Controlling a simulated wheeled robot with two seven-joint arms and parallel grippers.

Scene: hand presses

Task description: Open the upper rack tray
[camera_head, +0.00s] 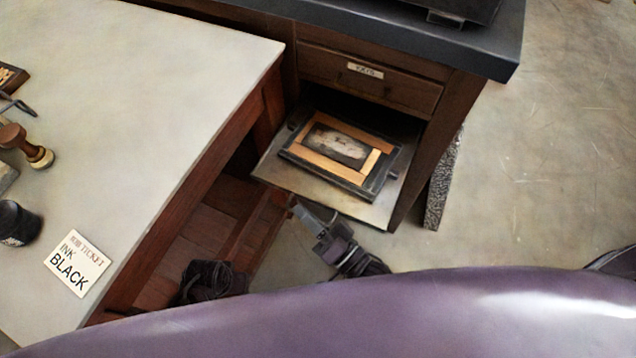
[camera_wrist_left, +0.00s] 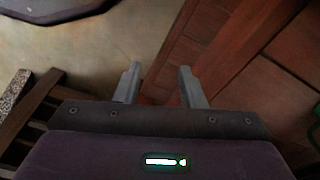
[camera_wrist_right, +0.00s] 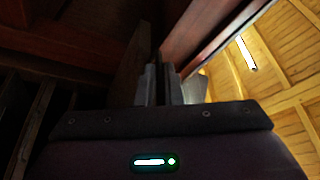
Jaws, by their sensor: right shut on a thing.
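The rack tray (camera_head: 272,167) is slid out of the dark wooden cabinet, below a closed drawer. A framed printing forme (camera_head: 345,150) with pale wood strips and a dark picture block lies on it. My right gripper (camera_head: 300,208) is at the tray's front edge. In the right wrist view its fingers (camera_wrist_right: 161,84) are close together on a thin edge, seen from below. My left gripper (camera_wrist_left: 158,88) is open and empty in the left wrist view, near the reddish wooden table frame. In the head view only its dark body shows low at the left; its fingertips are unclear.
A closed drawer (camera_head: 370,78) with a small label sits above the tray. A pale table (camera_head: 130,100) at left bears an ink card (camera_head: 77,264), a black tin (camera_head: 17,222) and a wooden-handled tool (camera_head: 25,145). Open floor (camera_head: 550,170) lies right of the cabinet.

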